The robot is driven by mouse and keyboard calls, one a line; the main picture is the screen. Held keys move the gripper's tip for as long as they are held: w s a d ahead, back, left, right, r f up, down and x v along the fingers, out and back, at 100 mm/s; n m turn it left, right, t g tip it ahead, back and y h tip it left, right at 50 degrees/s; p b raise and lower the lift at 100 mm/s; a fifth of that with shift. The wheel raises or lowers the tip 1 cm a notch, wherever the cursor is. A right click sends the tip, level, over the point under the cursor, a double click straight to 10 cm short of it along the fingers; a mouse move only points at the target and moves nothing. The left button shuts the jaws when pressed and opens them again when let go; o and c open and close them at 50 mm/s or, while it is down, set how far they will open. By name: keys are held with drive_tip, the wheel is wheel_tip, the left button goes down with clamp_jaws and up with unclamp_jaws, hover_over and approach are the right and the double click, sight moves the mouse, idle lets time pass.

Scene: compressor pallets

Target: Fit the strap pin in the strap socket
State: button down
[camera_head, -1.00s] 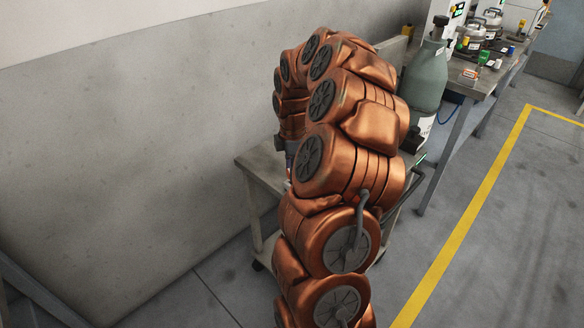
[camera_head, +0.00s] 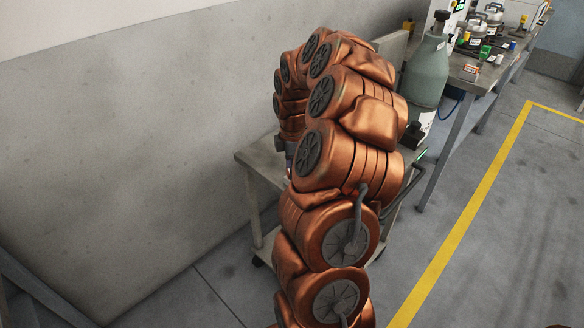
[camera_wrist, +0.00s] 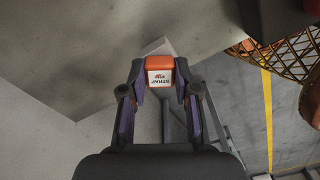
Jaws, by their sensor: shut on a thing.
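In the wrist view the strap pin (camera_wrist: 160,71), an orange block with a white label reading STRAP PIN, sits between the fingertips of my gripper (camera_wrist: 160,80). The gripper is shut on it, one finger on each side. The pin appears held in the air, with pale grey surfaces behind it. In the head view my copper arm hides the gripper and the pin. I cannot make out the strap socket in either view.
A grey cart (camera_head: 262,165) stands by the wall behind my arm. A grey-green cylinder (camera_head: 427,75) stands right of the arm. A workbench (camera_head: 480,80) with several small items runs along the right.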

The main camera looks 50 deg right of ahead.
drive_tip(key=shift+f, duration=0.1)
drive_tip(key=c, duration=0.8)
unclamp_jaws()
drive_tip(key=shift+o, duration=0.2)
wheel_tip(320, 180, up, 12)
idle(0.4)
